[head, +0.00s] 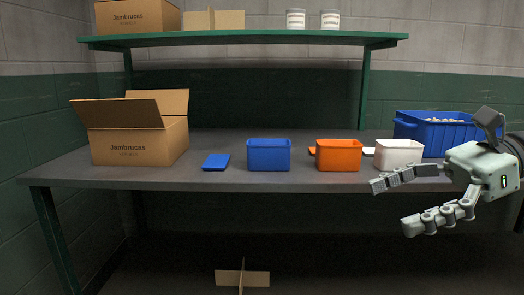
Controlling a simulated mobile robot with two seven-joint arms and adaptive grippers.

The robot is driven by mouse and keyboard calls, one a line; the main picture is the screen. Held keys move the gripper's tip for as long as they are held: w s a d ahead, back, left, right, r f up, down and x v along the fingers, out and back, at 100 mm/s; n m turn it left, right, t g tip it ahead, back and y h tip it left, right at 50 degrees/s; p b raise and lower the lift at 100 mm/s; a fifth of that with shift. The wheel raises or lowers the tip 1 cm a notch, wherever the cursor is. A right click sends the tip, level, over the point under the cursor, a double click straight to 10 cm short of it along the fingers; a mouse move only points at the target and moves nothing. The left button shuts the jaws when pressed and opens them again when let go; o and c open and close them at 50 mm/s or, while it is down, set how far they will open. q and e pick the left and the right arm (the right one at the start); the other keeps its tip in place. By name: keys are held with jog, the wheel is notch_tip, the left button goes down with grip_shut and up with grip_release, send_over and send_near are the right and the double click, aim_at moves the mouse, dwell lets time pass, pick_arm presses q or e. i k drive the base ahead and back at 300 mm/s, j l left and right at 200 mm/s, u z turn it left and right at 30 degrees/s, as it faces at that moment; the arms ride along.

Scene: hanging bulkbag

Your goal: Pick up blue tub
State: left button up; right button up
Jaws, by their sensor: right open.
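The blue tub (269,157) stands upright on the grey table, left of the orange tub. A flat blue lid (216,161) lies just to its left. My right gripper (390,207) is open and empty at the right, its fingers pointing left. It is in front of the white tub and well to the right of the blue tub. The upper finger overlaps the lower part of the white tub in the picture; I cannot tell whether they touch. My left gripper is not in view.
An orange tub (339,156) and a white tub (398,153) stand right of the blue tub. A large blue crate (434,131) is at the back right. An open cardboard box (135,141) stands at the left. A shelf (245,37) runs above. The table's front strip (230,183) is clear.

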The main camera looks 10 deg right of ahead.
aim_at(264, 155)
jog(key=i, duration=1.4)
